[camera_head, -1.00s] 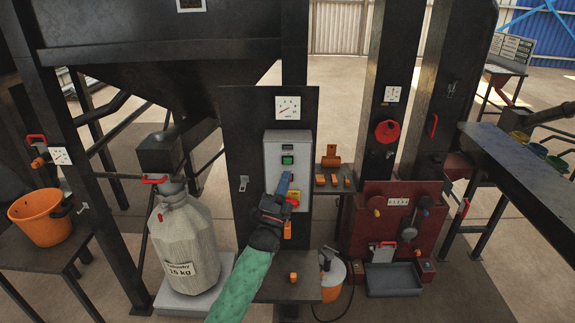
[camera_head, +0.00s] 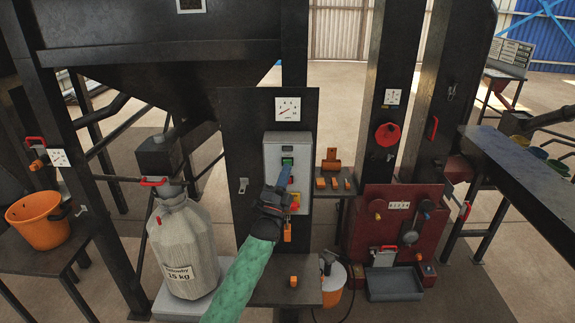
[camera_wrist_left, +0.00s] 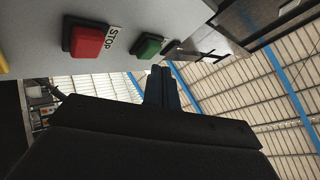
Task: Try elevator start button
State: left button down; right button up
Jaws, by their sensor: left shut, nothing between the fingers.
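A grey control box (camera_head: 272,152) is fixed to a dark upright panel. Its green start button (camera_head: 287,161) sits above my left gripper, and it also shows in the left wrist view (camera_wrist_left: 150,46). My left gripper (camera_head: 284,172) is shut and empty, its fingertips just below the green button in the head view. In the wrist view its shut fingertips (camera_wrist_left: 160,73) are close to the green button; I cannot tell whether they touch it. My right gripper is not in view.
A gauge (camera_head: 288,109) is above the box. A shelf with orange parts (camera_head: 331,160) and a red machine (camera_head: 400,215) are on the right.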

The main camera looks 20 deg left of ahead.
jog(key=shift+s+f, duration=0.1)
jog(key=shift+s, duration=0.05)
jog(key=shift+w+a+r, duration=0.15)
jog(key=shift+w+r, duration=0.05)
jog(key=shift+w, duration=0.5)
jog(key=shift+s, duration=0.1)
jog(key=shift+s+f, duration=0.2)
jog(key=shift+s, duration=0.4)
pick_arm(q)
jog(key=shift+w, duration=0.1)
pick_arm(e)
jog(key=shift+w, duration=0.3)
pick_arm(q)
jog(key=shift+w+a, duration=0.1)
jog(key=shift+w, duration=0.25)
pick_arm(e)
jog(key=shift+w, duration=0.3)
